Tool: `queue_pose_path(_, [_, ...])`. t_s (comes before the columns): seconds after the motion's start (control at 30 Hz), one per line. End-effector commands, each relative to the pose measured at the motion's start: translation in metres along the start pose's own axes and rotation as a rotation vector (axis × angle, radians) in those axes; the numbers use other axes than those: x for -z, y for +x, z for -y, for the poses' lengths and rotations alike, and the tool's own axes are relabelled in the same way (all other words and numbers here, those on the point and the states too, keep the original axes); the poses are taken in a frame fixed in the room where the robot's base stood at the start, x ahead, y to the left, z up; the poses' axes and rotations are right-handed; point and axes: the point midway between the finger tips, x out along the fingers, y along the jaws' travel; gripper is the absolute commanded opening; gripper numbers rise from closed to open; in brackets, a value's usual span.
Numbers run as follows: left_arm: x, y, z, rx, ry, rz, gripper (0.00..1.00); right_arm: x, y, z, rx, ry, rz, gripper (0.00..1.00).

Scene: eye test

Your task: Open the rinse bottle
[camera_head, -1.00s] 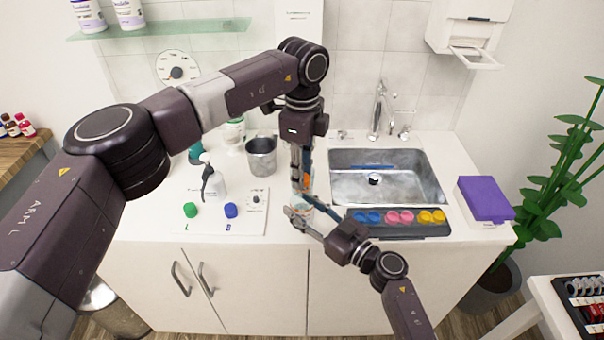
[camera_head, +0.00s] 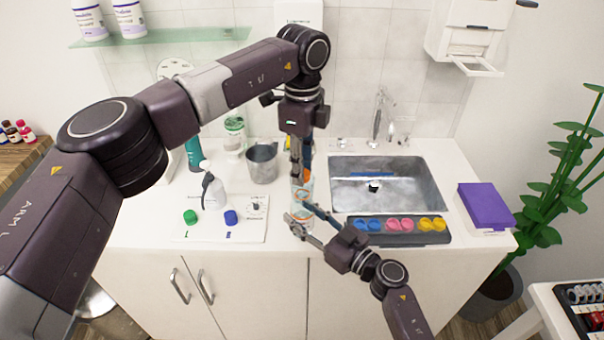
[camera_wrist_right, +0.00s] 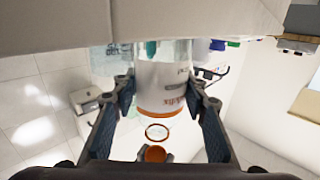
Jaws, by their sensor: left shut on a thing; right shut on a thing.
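The rinse bottle (camera_head: 299,203), clear with a white label and orange trim, is upright above the counter's front edge. My right gripper (camera_head: 296,211) is shut on its body. The right wrist view shows the bottle (camera_wrist_right: 163,78) upside down between the fingers, with an orange ring (camera_wrist_right: 157,133) around its open mouth. An orange cap (camera_wrist_right: 155,154) is apart from the mouth, a short way beyond it. My left gripper (camera_head: 301,172), directly above the bottle, is shut on this cap. In the head view the fingers partly hide the cap and neck.
The sink (camera_head: 390,203) and a dark tray of coloured cups (camera_head: 400,240) are to the right. A metal jug (camera_head: 262,165), a spray bottle (camera_head: 214,192) and a mat with green (camera_head: 190,217) and blue caps (camera_head: 231,217) are to the left.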

Motion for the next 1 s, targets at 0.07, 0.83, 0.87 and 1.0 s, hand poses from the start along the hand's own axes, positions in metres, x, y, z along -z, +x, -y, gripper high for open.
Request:
queue_pose_path(0.07, [0.0,-0.012,0.001,0.002,0.0,0.0,0.0,0.0,0.0,0.0,0.0,0.0,0.0,0.0])
queue_pose_path(0.83, [0.0,-0.019,0.0,-0.001,0.0,-0.001,0.0,0.0,-0.001,0.0,0.0,0.0,0.0,0.61])
queue_pose_path(0.87, [0.0,-0.019,0.0,-0.001,0.0,-0.001,0.0,0.0,-0.002,0.0,0.0,0.0,0.0,0.61])
queue_pose_path(1.0, [0.0,-0.019,0.0,-0.001,0.0,-0.001,0.0,-0.002,-0.017,-0.001,-0.001,-0.002,0.003,0.61])
